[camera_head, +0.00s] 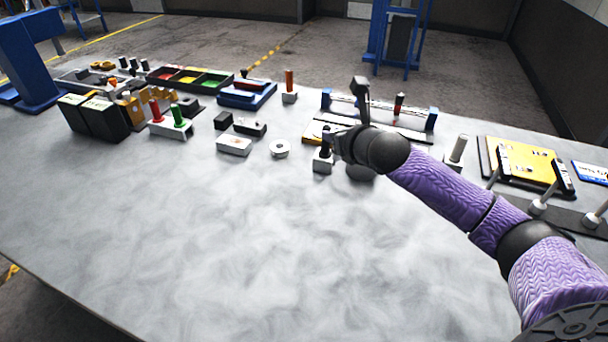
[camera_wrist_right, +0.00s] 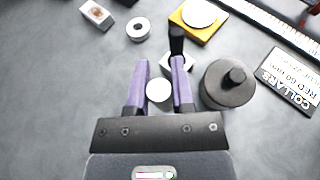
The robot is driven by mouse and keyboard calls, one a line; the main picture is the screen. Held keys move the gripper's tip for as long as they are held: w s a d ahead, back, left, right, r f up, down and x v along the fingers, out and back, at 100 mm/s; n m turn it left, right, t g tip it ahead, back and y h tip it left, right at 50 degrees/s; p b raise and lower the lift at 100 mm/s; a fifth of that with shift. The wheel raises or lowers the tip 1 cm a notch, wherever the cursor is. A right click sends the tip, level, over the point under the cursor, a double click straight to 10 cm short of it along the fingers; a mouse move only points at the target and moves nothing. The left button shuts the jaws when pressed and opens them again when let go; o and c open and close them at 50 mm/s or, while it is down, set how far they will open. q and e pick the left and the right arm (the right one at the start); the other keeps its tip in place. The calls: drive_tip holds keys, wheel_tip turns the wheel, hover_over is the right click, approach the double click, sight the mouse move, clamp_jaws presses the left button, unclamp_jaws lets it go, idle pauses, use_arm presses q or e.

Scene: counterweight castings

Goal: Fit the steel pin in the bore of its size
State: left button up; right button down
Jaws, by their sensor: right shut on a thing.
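My right gripper (camera_head: 338,145) is low over the middle right of the bench; it also shows in the wrist view (camera_wrist_right: 160,62). Its purple fingers are shut on a pale, round-ended thing (camera_wrist_right: 158,92), which looks like the steel pin seen end-on. The head view hides this pin behind the gripper. A white ring (camera_head: 280,148) with a central hole and a pale block (camera_head: 234,146) lie to the left. I cannot tell which bore matches. My left gripper is out of view.
A dark round weight with a knob (camera_wrist_right: 228,84) stands close right of the fingers. A collars label (camera_wrist_right: 290,80) lies beyond it. Blocks with red and green posts (camera_head: 170,127) and colored trays (camera_head: 190,78) stand back left. The front bench (camera_head: 230,230) is clear.

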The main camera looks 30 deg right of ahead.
wheel_tip(320, 180, down, 10)
drive_tip(key=b, duration=0.3)
drive_tip(key=shift+d, duration=0.1)
drive_tip(key=shift+r, duration=0.15)
